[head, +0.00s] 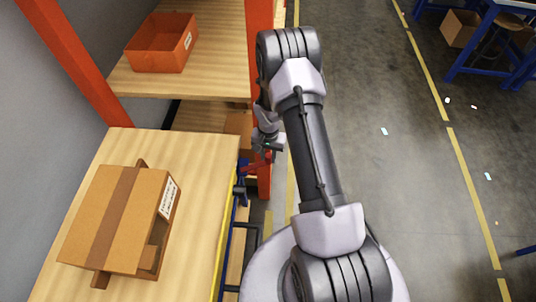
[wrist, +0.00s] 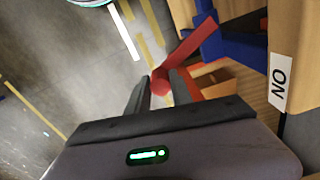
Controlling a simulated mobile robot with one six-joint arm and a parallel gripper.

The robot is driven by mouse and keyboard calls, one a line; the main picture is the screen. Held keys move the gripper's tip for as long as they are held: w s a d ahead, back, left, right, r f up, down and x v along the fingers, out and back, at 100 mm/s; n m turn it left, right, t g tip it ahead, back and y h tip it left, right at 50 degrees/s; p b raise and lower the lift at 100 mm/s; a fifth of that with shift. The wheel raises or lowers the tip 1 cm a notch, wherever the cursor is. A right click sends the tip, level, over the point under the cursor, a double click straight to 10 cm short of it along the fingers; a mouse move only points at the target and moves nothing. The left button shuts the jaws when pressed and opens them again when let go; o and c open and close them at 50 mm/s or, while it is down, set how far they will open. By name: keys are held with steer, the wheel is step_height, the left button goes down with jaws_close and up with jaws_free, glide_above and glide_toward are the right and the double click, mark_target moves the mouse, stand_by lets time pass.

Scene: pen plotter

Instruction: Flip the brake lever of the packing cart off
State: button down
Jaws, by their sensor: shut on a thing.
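The red brake lever (wrist: 197,42) shows in the wrist view as a flat arm running from upper right down to a rounded end between my fingers. My gripper (wrist: 161,88) is shut on that end. A blue bracket (wrist: 228,44) is beside the lever, and a white label (wrist: 281,82) reading "ON" is to its right. In the head view my gripper (head: 266,153) is low beside the far right corner of the wooden top (head: 205,165), and the lever is small and partly hidden there. Blue frame parts (head: 228,240) run below that top's right edge.
A taped cardboard box (head: 118,222) is on the wooden top. An orange bin (head: 162,43) is on a shelf behind, next to an orange-red upright (head: 259,45). Open grey floor (head: 390,190) with yellow lines is to the right. A blue workbench (head: 487,45) stands far right.

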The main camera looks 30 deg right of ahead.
steer(key=shift+s+a+m+b, duration=0.25)
steer(key=shift+s+m+b, duration=0.1)
steer(key=shift+s+m, duration=0.65)
steer(key=s+a+m+b, duration=0.3)
steer(key=s+a+m, duration=0.1)
steer(key=m, duration=0.4)
steer(key=shift+s+a+m+b, duration=0.3)
steer(key=shift+s+a+b, duration=0.1)
steer(key=shift+s, duration=0.15)
steer(key=c, duration=1.1)
jaws_free()
step_height(320, 180, up, 18)
steer(key=p, duration=0.6)
steer(key=shift+f+p, duration=0.25)
steer(key=shift+p, duration=0.05)
